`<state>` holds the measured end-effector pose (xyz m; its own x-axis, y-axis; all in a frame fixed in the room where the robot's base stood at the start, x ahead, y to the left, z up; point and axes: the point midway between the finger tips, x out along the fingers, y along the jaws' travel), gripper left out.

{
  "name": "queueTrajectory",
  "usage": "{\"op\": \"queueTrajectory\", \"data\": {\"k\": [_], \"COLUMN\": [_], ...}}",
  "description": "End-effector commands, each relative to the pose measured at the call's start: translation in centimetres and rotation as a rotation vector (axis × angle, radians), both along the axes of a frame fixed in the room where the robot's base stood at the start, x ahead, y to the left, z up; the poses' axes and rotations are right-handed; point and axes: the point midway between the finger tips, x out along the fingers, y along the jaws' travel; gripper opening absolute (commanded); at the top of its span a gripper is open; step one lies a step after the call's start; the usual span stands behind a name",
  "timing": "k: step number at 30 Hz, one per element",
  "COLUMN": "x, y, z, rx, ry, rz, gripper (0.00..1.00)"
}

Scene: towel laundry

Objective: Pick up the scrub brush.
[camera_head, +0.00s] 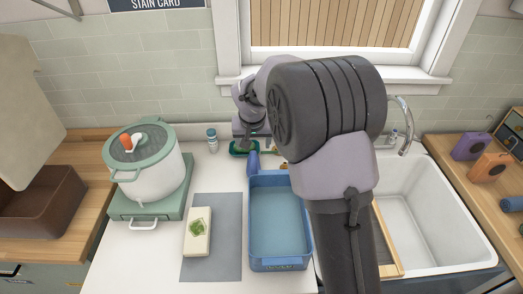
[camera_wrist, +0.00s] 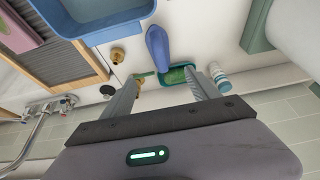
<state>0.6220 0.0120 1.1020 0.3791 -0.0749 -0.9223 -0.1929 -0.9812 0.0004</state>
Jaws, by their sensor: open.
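A blue, rounded, handle-like object (camera_head: 254,162), which looks like the scrub brush, is behind the blue basin on the white counter. It also shows in the wrist view (camera_wrist: 158,45); I see no bristles. A small green tray or sponge (camera_head: 238,149) is beside it, and it shows in the wrist view (camera_wrist: 178,75) near the blue object's lower end. My gripper (camera_wrist: 163,77) is open, its fingers either side of the green item, with nothing held. In the head view my arm hides part of this area.
The blue basin (camera_head: 252,215) stands in front, next to a grey mat (camera_head: 228,265) with a pale block (camera_head: 197,235) on it. A small bottle (camera_head: 212,141) stands left of the green item. A white pot (camera_head: 150,180) is further left, the sink (camera_head: 440,235) right.

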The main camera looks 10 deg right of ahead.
Motion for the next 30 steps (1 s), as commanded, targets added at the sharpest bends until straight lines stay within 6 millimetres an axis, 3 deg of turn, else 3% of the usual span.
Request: {"op": "queueTrajectory", "data": {"k": [3,9,16,22,29,30], "x": [1.2,3.2,4.0,5.1,5.4,5.4], "y": [-0.4,-0.7,-1.0,-1.4,-1.4,-1.4], "z": [-4.0,-8.7,-10.9,-14.6,-14.8,-14.8], "rx": [0.0,0.001,0.002,0.002,0.002,0.002], "ry": [0.004,0.003,0.003,0.004,0.002,0.002], "rz": [-0.001,-0.002,-0.003,-0.003,-0.003,-0.003], "gripper": [0.69,0.69,0.69,0.69,0.69,0.61]}}
